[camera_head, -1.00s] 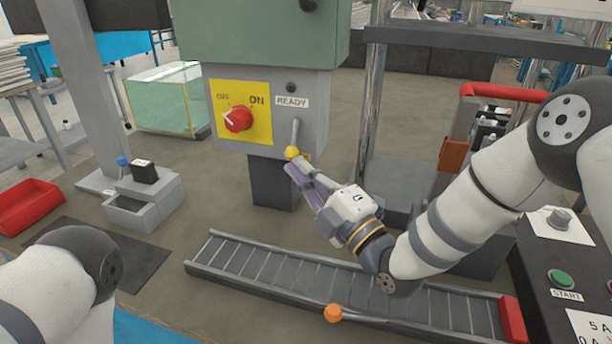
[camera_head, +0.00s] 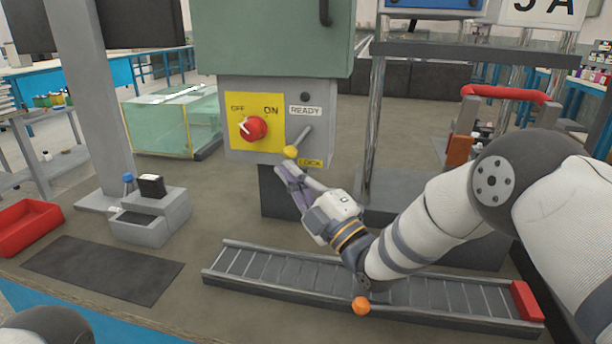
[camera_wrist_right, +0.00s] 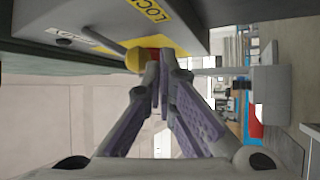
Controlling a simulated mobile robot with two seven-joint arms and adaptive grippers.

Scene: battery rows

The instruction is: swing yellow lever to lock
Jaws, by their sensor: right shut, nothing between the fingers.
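The lever is a grey rod with a yellow knob (camera_head: 290,152), on the grey box below the green cabinet. It slants down to the left from its pivot, with the knob left of the yellow LOCK label (camera_head: 310,162). My right gripper (camera_head: 283,172) is shut and empty, with its purple-padded fingers just below the knob. In the right wrist view the knob (camera_wrist_right: 136,60) is beside the fingertips (camera_wrist_right: 160,72); whether they touch I cannot tell. My left gripper is out of view.
A red dial (camera_head: 253,128) on a yellow plate is left of the lever. A roller conveyor (camera_head: 300,275) with a red end block (camera_head: 526,300) runs below my right arm. A grey fixture (camera_head: 150,215) and dark mat (camera_head: 100,268) are at left.

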